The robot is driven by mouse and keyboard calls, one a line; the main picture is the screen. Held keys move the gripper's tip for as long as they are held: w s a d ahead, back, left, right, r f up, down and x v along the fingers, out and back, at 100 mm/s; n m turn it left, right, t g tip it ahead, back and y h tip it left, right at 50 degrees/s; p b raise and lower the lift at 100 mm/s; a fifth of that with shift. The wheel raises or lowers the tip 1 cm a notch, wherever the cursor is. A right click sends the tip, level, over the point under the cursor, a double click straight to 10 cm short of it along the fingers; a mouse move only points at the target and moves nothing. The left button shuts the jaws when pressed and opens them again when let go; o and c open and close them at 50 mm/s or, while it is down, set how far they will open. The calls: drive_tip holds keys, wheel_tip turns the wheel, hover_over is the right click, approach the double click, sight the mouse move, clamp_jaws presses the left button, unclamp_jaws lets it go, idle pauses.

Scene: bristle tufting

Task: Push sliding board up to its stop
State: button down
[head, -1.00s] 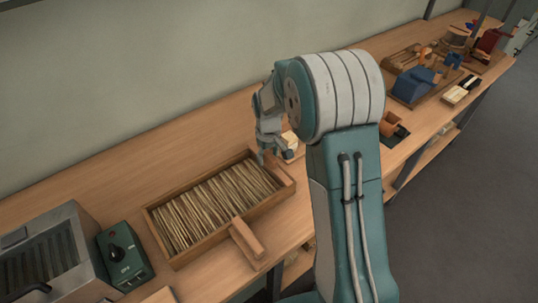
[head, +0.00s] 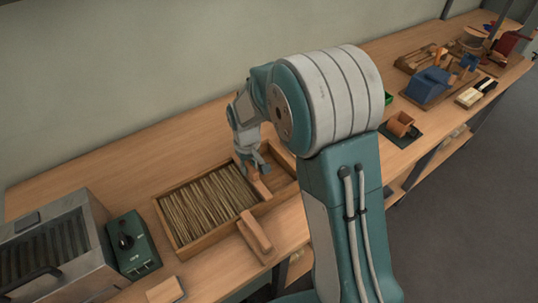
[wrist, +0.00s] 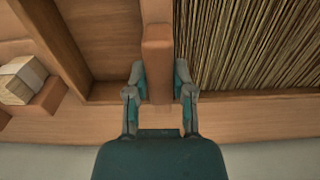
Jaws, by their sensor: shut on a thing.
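The sliding board (head: 262,190) is a wooden slat standing across the inside of a shallow wooden tray (head: 205,244). In the wrist view the board (wrist: 157,45) runs away from me between bare tray floor on the left and bristles on the right. Tan bristles (head: 207,205) fill the tray's left part in the head view and lie up against the board. My gripper (head: 250,170) reaches down at the tray's back side. In the wrist view my gripper (wrist: 160,80) is shut on the board's near end, one finger on each side.
A wooden block (head: 254,235) lies at the tray's front edge. Left of the tray are a green control box (head: 132,246) and a metal unit (head: 55,245). In the wrist view a pale block (wrist: 22,78) sits outside the tray. The tray's right end is empty.

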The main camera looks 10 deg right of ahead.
drive_tip(key=a, duration=0.1)
drive_tip(key=s+a, duration=0.2)
drive_tip(key=shift+a+f, duration=0.15)
drive_tip(key=shift+a, duration=0.15)
drive_tip(key=shift+d, duration=0.1)
drive_tip(key=shift+c, duration=2.4)
unclamp_jaws()
drive_tip(key=shift+a, duration=0.3)
drive_tip(key=shift+w, duration=0.1)
